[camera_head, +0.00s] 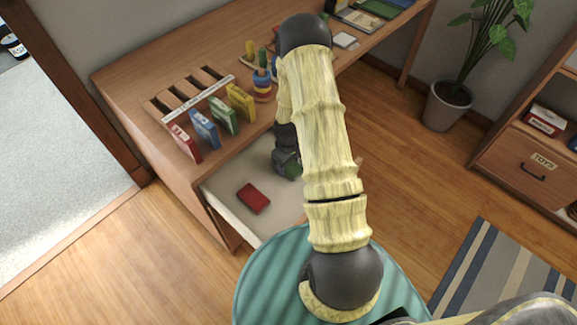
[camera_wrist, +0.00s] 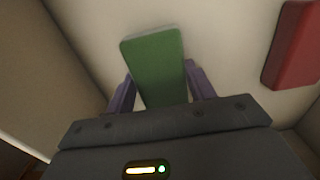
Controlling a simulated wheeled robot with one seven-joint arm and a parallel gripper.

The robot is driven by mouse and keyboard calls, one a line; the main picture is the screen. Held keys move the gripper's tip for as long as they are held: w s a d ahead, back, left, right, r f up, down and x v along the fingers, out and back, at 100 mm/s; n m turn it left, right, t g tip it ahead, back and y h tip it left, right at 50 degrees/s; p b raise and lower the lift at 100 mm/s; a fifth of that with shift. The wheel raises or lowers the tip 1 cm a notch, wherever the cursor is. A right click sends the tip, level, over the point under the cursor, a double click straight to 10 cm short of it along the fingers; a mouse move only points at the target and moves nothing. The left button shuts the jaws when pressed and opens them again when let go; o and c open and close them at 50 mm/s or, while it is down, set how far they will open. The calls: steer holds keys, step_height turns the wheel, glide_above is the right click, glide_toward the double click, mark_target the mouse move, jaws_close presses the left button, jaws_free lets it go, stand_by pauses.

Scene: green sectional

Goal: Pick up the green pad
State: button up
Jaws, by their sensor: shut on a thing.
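The green pad (camera_wrist: 154,62) is a flat green block between the two purple fingers of my gripper (camera_wrist: 160,92) in the wrist view. The fingers are shut on its sides, and its far end sticks out beyond them. My arm hides much of that spot. I cannot tell whether the pad touches the drawer floor.
A red block (camera_head: 253,198) lies in the open drawer (camera_head: 228,181); it also shows in the wrist view (camera_wrist: 294,48). Drawer walls surround my gripper. Upright colored boxes (camera_head: 223,115) and a ring stacker (camera_head: 262,84) stand on the desk above.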

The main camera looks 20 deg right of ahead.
mark_target(289, 164)
step_height(289, 164, up, 10)
steer(key=shift+p, duration=0.4)
stand_by(0.6)
